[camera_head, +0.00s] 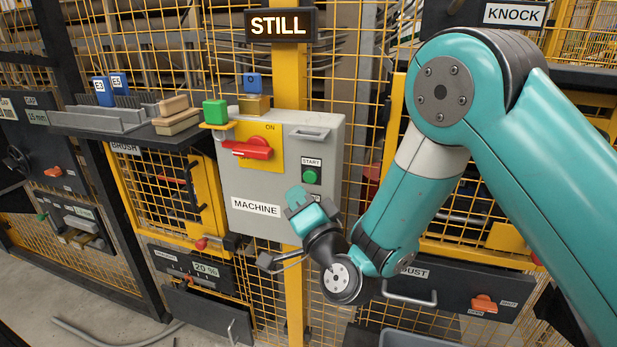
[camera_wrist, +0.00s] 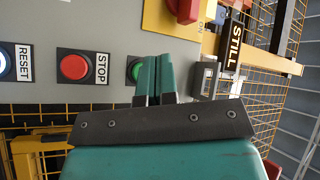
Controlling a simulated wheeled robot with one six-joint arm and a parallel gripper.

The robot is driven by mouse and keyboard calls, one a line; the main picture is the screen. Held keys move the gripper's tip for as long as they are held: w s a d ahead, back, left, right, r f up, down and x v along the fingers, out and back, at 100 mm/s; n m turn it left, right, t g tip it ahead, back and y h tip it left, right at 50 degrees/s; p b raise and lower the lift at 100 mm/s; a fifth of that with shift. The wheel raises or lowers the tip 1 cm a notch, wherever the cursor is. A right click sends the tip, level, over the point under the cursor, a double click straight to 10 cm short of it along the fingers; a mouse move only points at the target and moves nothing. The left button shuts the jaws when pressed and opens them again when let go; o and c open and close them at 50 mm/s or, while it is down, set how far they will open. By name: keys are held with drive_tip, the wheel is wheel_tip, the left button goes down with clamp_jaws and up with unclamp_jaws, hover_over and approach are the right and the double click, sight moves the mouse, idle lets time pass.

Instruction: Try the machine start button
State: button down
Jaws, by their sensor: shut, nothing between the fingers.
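The grey machine box (camera_head: 272,180) hangs on the yellow mesh fence, labelled MACHINE. Its green start button (camera_head: 312,175) sits under a START label at the right. My gripper (camera_head: 296,194) is shut and empty, just below and left of the button in the head view. In the wrist view, turned sideways, my shut fingers (camera_wrist: 155,62) partly cover the green button (camera_wrist: 133,70). I cannot tell whether they touch it. A red stop button (camera_wrist: 75,67) and the edge of a reset button (camera_wrist: 3,66) show beside it. The stop and reset buttons are hidden behind my gripper in the head view.
A red switch handle (camera_head: 247,149) on a yellow plate points sideways beside the word ON. A lit sign (camera_head: 279,25) reads STILL. A green block (camera_head: 215,112) sits at the box's top left. A shelf (camera_head: 135,127) and drawers (camera_head: 210,312) stand left and below.

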drive_tip(key=shift+s+a, duration=0.2)
drive_tip(key=shift+s, duration=0.3)
drive_tip(key=shift+s+a, duration=0.15)
drive_tip(key=shift+s, duration=0.3)
drive_tip(key=shift+r, duration=0.1)
drive_tip(key=s+r+n+g+y, duration=0.3)
drive_tip(key=s+r+n+g, duration=0.35)
drive_tip(key=n+g, duration=0.4)
drive_tip(key=s+d+n+g+h, duration=0.1)
drive_tip(key=s+d+g+h, duration=0.2)
drive_tip(key=s+d, duration=0.4)
drive_tip(key=s+d+f+n+g+h, duration=0.1)
drive_tip(key=s+d+g+h, duration=0.3)
drive_tip(key=s+d, duration=0.4)
drive_tip(key=s+n+g, duration=0.1)
drive_tip(key=s, duration=0.3)
drive_tip(key=shift+s+d, duration=0.25)
drive_tip(key=shift+d, duration=0.05)
